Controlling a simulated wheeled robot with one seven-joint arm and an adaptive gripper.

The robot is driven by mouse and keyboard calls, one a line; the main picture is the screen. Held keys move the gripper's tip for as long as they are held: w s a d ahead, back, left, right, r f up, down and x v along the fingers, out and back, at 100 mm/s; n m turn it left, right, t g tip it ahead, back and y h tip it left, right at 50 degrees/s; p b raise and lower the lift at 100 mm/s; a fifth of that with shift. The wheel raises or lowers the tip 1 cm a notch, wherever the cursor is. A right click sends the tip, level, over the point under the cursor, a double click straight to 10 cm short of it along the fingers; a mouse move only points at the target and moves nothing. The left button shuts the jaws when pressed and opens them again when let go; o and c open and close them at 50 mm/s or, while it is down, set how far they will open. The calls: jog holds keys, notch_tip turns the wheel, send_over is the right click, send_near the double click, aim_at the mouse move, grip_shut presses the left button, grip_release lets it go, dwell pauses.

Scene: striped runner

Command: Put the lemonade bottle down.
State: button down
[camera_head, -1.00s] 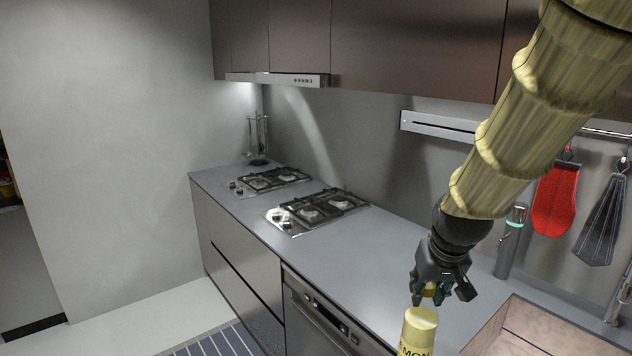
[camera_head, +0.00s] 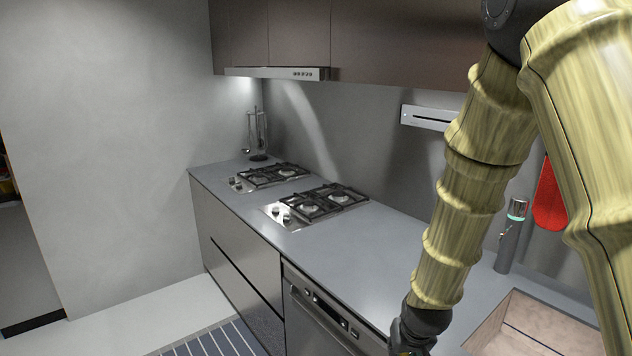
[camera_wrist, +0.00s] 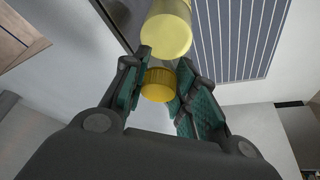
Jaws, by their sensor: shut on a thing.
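The lemonade bottle shows in the wrist view as a pale yellow body (camera_wrist: 167,33) with a darker yellow cap (camera_wrist: 158,85). My gripper (camera_wrist: 165,62) is shut on it around the cap, with green-padded fingers on both sides. The bottle's body reaches past the fingertips to the top edge of the view, so its base is out of sight. The fingers and the bottle are out of that view, and I cannot tell how high the bottle is.
The grey counter (camera_head: 350,252) is clear between the gas hobs (camera_head: 318,204) and the sink (camera_head: 530,330). A grey flask-like item (camera_head: 511,238) stands behind the sink. A striped runner (camera_head: 215,343) lies on the floor, also in the wrist view (camera_wrist: 235,40).

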jog(key=s+a+f, duration=0.2)
jog(key=s+f, duration=0.2)
jog(key=f, duration=0.9)
jog(key=shift+f+b, duration=0.25)
jog(key=shift+b, duration=0.2)
jog(key=shift+a, duration=0.1)
